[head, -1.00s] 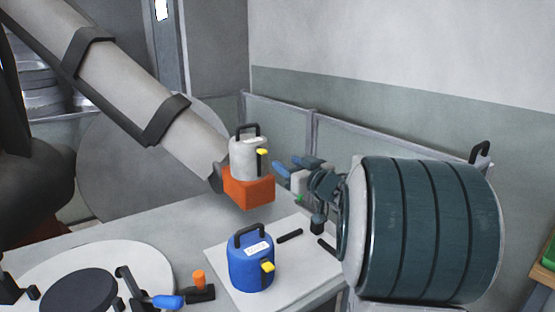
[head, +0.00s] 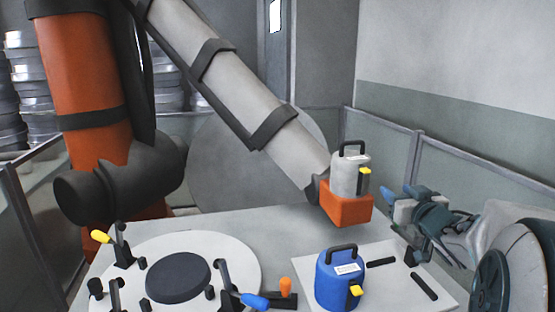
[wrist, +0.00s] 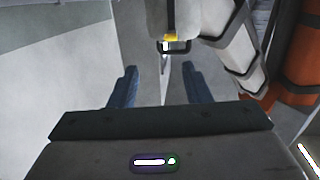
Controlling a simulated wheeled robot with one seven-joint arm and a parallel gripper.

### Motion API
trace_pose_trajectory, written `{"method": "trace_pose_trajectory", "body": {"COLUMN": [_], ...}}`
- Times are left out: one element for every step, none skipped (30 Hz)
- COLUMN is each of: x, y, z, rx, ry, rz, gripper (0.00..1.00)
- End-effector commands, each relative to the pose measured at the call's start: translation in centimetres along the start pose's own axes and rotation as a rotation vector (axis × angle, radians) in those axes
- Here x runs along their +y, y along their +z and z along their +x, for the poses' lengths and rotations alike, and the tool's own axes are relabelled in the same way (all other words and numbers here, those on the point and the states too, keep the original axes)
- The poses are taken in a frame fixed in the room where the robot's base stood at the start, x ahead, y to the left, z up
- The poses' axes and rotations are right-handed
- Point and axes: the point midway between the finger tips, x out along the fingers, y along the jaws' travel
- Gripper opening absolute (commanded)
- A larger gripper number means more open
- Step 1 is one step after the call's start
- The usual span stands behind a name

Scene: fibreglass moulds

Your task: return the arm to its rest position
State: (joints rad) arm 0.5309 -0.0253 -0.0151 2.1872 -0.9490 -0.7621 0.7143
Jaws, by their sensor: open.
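My gripper (head: 406,198) is at the right in the head view, at the end of my arm (head: 515,255), which runs off the right edge. It is raised over the far right of the grey table (head: 265,220). In the wrist view my gripper (wrist: 158,68) shows two blue fingers standing apart with nothing between them. In the head view the fingers point left, towards a grey canister (head: 345,178) with a black handle and yellow spout, and appear apart from it.
A large orange and grey robot arm (head: 250,105) reaches down to an orange block (head: 346,207) by the grey canister. A blue canister (head: 338,285) stands on a white board (head: 440,290). A round white plate (head: 225,250) with clamps is at left. Fence panels (head: 385,140) stand behind.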

Motion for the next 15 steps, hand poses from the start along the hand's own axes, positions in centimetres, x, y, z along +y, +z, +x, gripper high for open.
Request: {"method": "trace_pose_trajectory", "body": {"x": [-0.6,-0.7,-1.0,-1.2,-1.4,-1.8,-2.1,-2.5,-3.0,-3.5,-4.0,-4.8,-5.4,-6.1,-7.0], "y": [-0.4,-0.3,0.0,0.2,0.5,1.0,1.4,1.9,2.5,3.0,3.5,4.2,4.8,5.4,6.2], "z": [-0.3,-0.5,-0.9,-1.2,-1.6,-2.2,-2.7,-3.3,-4.1,-4.7,-5.5,-6.5,-7.3,-8.2,-9.4], "rx": [-0.032,-0.056,-0.095,-0.125,-0.157,-0.203,-0.238,-0.276,-0.329,-0.369,-0.412,-0.470,-0.515,-0.561,-0.624], "ry": [0.042,0.073,0.113,0.140,0.166,0.198,0.218,0.236,0.257,0.269,0.280,0.290,0.293,0.295,0.293], "rz": [-0.006,-0.008,-0.010,-0.011,-0.010,-0.007,-0.005,-0.002,0.002,0.004,0.009,0.015,0.020,0.025,0.031], "gripper": [0.44,0.44,0.44,0.44,0.44,0.44,0.44,0.44,0.44,0.44,0.44,0.44,0.44,0.44,0.44]}}
